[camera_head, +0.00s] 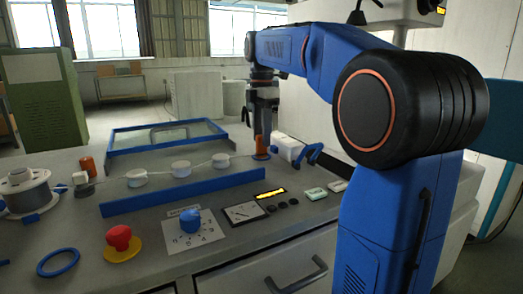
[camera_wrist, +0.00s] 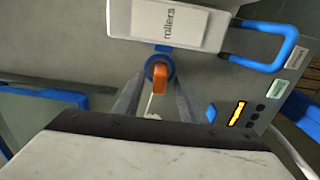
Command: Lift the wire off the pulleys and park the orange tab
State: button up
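The orange tab (camera_head: 260,146) stands upright at the right end of the wire, beyond the blue rail; in the wrist view the tab (camera_wrist: 159,74) sits at a blue ring (camera_wrist: 160,61). The thin pale wire (camera_wrist: 150,106) runs from it toward my gripper. My gripper (camera_head: 263,128) points down right above the tab. In the wrist view my gripper (camera_wrist: 158,92) is open, its fingers apart on either side of the tab and wire. Whether they touch the tab I cannot tell.
A white box marked "rollers" (camera_wrist: 178,22) with a blue handle (camera_wrist: 291,45) lies just beyond the tab. A wire spool (camera_head: 27,190), an orange post (camera_head: 87,166), a red button (camera_head: 119,237) and a blue knob (camera_head: 190,220) stand nearby.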

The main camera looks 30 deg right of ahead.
jog(key=shift+f, duration=1.2)
jog(key=shift+c, duration=0.7)
grip_shut()
notch_tip(320, 180, up, 15)
jog(key=shift+f, duration=0.15)
jog(key=shift+f, duration=0.25)
jog(key=shift+f, duration=0.6)
